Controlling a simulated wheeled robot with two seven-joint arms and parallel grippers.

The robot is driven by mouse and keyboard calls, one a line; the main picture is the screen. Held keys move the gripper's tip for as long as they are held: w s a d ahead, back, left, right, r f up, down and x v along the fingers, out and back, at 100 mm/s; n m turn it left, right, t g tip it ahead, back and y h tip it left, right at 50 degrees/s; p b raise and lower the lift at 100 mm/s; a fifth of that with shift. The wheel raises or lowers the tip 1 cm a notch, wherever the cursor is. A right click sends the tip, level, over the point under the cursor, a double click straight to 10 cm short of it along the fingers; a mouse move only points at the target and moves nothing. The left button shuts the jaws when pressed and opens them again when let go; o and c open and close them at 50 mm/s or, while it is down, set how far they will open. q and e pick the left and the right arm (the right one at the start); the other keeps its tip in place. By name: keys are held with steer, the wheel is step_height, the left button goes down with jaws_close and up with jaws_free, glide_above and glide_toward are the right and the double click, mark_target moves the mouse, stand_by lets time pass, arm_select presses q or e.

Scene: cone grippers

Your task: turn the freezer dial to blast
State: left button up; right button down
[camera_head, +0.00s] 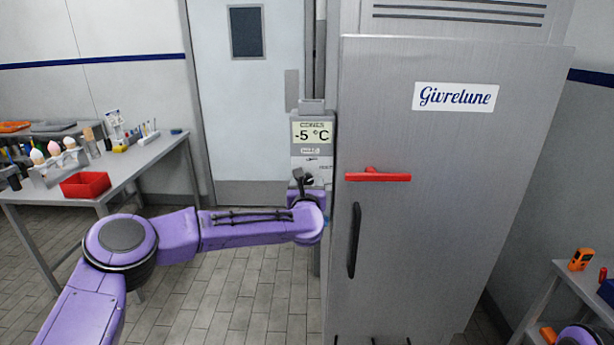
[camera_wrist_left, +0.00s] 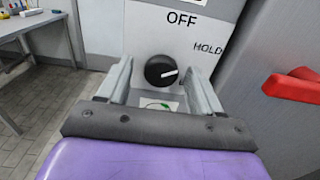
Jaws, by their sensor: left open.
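The freezer dial (camera_wrist_left: 160,72) is a round black knob with a white pointer line, on a pale panel in the left wrist view. The line points right and slightly up, toward the word HOLD; OFF is printed above the knob. A green mark shows below it; I cannot read the word blast. My left gripper (camera_wrist_left: 160,80) is open, with one finger on each side of the knob; contact is not clear. In the head view the control box (camera_head: 311,132) reads -5 °C, and my left wrist hides much of its lower part. My right gripper is out of view.
The grey freezer (camera_head: 450,200) stands right of the box, with a red handle (camera_head: 378,177) and a black bar (camera_head: 354,240). A table with a red tray (camera_head: 85,184) is at left. A shelf with an orange device (camera_head: 581,259) is at right.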

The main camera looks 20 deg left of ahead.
arm_select(q)
steer(key=shift+w, duration=0.35)
steer(key=c, duration=1.1)
steer(key=shift+o, duration=0.2)
